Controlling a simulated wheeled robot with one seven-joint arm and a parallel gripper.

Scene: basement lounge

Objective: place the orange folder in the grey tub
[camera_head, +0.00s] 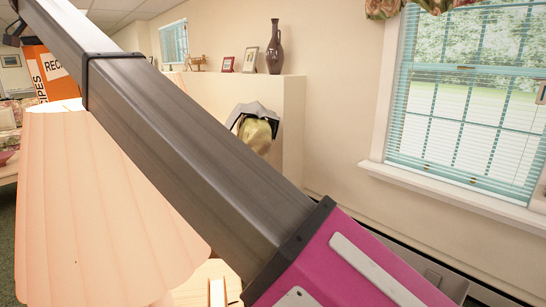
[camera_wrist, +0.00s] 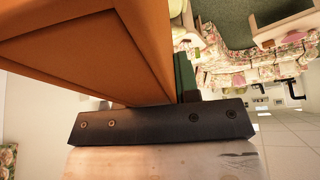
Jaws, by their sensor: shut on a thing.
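The orange folder (camera_head: 50,76) shows at the upper left of the head view, tilted, with a white label and part of the word "RECIPES". My gripper (camera_head: 15,32) is shut on it at the far end of my raised arm. In the wrist view the folder (camera_wrist: 90,45) fills the upper left, large and close, against the dark bar of my gripper (camera_wrist: 180,85). The folder's lower part is hidden behind the lamp shade and my arm in the head view. I cannot make out the grey tub in either view.
A large pleated lamp shade (camera_head: 95,205) stands close below my arm. A low wall (camera_head: 215,95) bears a brown vase (camera_head: 274,48) and picture frames. A window (camera_head: 465,105) is at right. Floral sofas (camera_wrist: 240,75) show in the wrist view.

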